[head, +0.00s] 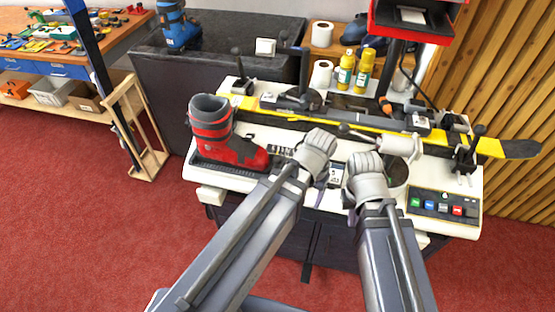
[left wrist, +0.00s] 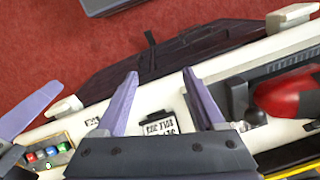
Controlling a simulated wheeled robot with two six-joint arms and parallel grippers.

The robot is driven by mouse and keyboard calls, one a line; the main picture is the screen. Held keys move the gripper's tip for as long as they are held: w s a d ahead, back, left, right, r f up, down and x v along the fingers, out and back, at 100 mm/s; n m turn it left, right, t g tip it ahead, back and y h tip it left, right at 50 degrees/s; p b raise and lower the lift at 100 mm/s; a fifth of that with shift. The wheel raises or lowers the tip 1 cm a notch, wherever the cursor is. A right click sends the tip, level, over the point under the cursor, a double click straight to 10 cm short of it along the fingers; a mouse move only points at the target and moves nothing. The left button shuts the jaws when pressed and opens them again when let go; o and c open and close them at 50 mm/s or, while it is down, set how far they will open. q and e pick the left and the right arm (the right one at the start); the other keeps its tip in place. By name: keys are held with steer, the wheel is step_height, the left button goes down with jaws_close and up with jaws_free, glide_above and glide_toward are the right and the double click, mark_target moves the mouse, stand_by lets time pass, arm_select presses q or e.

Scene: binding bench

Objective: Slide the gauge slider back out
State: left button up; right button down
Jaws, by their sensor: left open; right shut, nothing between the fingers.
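A red and grey ski boot (head: 235,148) stands upright on a black ribbed sole plate (head: 225,172) at the bench's left front; its red shell also shows in the left wrist view (left wrist: 290,98). A dark block (left wrist: 238,98) sits at the plate's end by the boot; I cannot tell for sure whether it is the gauge slider. My left gripper (head: 322,178) is over the bench front, right of the boot. Its fingers (left wrist: 160,78) are apart and empty above a small printed label (left wrist: 159,128). My right gripper (head: 350,208) is shut and empty, to the right; its fingertips are mostly hidden.
A yellow and black ski (head: 400,133) lies clamped along the bench behind both grippers. A button panel (head: 443,206) is at the right front. Yellow bottles (head: 363,72) are farther back.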

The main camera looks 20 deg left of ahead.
arm_select(q)
steer(key=w+a+r+n+h+p, duration=0.1)
steer(key=w+a+r+n+p, duration=0.15)
steer(key=w+a, duration=0.4)
step_height(320, 180, up, 2)
steer(key=n+t+h+p, duration=0.1)
steer(key=n+h, duration=0.1)
steer(key=n, duration=0.1)
glide_above(277, 157)
steer(key=shift+s+a+r, duration=0.2)
steer(key=shift+a, duration=0.15)
steer(key=shift+w+a, duration=0.15)
steer(key=shift+a, duration=0.25)
steer(key=shift+f, duration=0.1)
steer(key=b+x, duration=0.7)
steer(key=shift+f, duration=0.35)
jaws_close()
